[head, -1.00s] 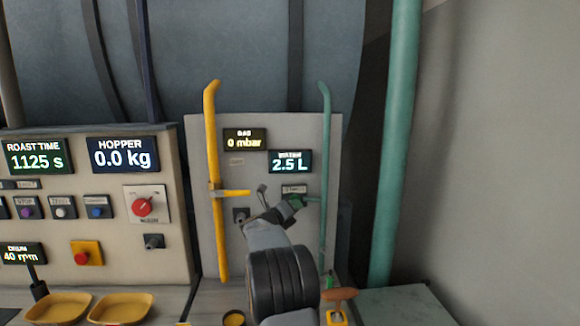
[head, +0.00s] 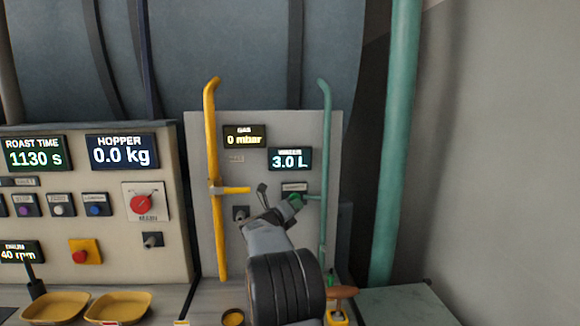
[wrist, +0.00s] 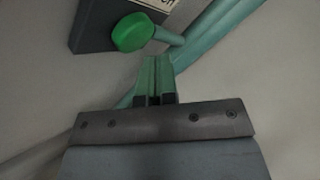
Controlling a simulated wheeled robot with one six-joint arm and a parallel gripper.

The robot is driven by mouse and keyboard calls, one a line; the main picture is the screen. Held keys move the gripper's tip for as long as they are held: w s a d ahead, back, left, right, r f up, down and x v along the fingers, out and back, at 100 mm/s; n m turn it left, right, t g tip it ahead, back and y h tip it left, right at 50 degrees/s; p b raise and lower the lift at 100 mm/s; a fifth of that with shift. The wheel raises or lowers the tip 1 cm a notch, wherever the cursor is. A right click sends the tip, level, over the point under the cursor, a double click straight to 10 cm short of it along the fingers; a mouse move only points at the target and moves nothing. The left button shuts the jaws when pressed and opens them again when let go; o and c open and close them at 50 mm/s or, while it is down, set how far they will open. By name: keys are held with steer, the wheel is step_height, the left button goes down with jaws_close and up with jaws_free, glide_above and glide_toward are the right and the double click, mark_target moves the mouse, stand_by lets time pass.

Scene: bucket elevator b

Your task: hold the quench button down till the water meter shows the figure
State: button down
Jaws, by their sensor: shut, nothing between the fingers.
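The quench button is a green round cap (wrist: 133,32) on a dark box in the wrist view, beside a partly cut-off label. My gripper (wrist: 155,62) is shut and empty, its green fingertips at the lower right of the cap. Whether they touch it cannot be told from this angle. In the head view my wrist reaches up to a green patch under a small label (head: 294,188) and hides much of the button there. The water meter (head: 290,159) reads 3.0 L, lit on a dark display.
A yellow gas pipe (head: 211,140) with a lever stands left of my arm, and a thin green pipe (head: 324,140) to its right. The gas display (head: 245,137) reads 0 mbar. A control panel with knobs and buttons stands left, with yellow trays (head: 118,308) below.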

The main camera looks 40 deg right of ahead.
steer(key=shift+s+a+b, duration=0.8)
steer(key=shift+s+b, duration=0.2)
steer(key=shift+s+a+b, duration=0.8)
steer(key=shift+s+b, duration=0.15)
steer(key=shift+b, duration=0.05)
